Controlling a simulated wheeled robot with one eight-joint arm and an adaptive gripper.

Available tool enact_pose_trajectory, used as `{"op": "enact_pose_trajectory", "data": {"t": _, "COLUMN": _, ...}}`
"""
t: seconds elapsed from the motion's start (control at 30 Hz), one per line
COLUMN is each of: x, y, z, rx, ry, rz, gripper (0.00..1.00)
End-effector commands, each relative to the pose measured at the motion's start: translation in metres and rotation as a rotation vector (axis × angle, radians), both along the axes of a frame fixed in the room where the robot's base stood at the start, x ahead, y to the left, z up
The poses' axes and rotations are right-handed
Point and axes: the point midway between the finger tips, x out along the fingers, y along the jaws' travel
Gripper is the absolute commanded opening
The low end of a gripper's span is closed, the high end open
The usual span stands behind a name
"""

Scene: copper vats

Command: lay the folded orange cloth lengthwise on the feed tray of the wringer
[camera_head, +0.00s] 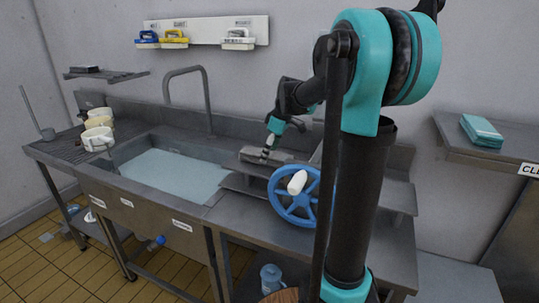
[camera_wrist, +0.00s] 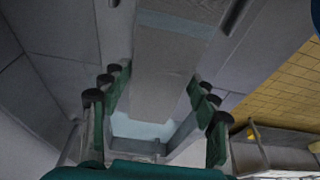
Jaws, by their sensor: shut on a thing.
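No orange cloth shows in either view. My gripper (camera_head: 267,148) is over the wringer, just right of the sink. In the wrist view my gripper (camera_wrist: 160,82) has its fingers on both sides of a long, flat grey piece (camera_wrist: 168,55) with a bluish band, and is shut on it. I cannot tell if this is the folded cloth. The wringer has a blue spoked wheel (camera_head: 283,203) with a white crank handle (camera_head: 297,182). A flat grey tray (camera_head: 240,184) lies left of the wheel. My arm hides part of the wringer's right side.
The sink (camera_head: 165,177) holds pale water. White and cream mugs (camera_head: 99,138) stand on the drainboard at left. Folded teal cloths (camera_head: 481,131) lie on the right shelf (camera_head: 455,135). A blue jug (camera_head: 271,279) stands under the counter. Brushes (camera_head: 174,38) hang on the wall rack.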

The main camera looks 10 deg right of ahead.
Motion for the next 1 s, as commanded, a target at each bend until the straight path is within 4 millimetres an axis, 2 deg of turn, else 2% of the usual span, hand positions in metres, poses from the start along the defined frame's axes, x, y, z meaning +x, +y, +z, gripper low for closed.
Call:
{"op": "enact_pose_trajectory", "data": {"t": 0.1, "x": 0.0000, "y": 0.0001, "z": -0.0067, "rx": 0.000, "ry": 0.000, "rz": 0.000, "gripper": 0.23}}
{"op": "enact_pose_trajectory", "data": {"t": 0.4, "x": 0.0001, "y": 0.0000, "z": -0.0081, "rx": 0.000, "ry": 0.000, "rz": 0.000, "gripper": 0.23}}
{"op": "enact_pose_trajectory", "data": {"t": 0.43, "x": 0.0002, "y": 0.0000, "z": -0.0087, "rx": 0.000, "ry": 0.000, "rz": 0.000, "gripper": 0.61}}
{"op": "enact_pose_trajectory", "data": {"t": 0.6, "x": 0.0001, "y": 0.0000, "z": -0.0084, "rx": 0.000, "ry": 0.000, "rz": 0.000, "gripper": 0.80}}
{"op": "enact_pose_trajectory", "data": {"t": 1.0, "x": -0.0010, "y": -0.0011, "z": -0.0025, "rx": 0.000, "ry": 0.000, "rz": 0.000, "gripper": 0.80}}
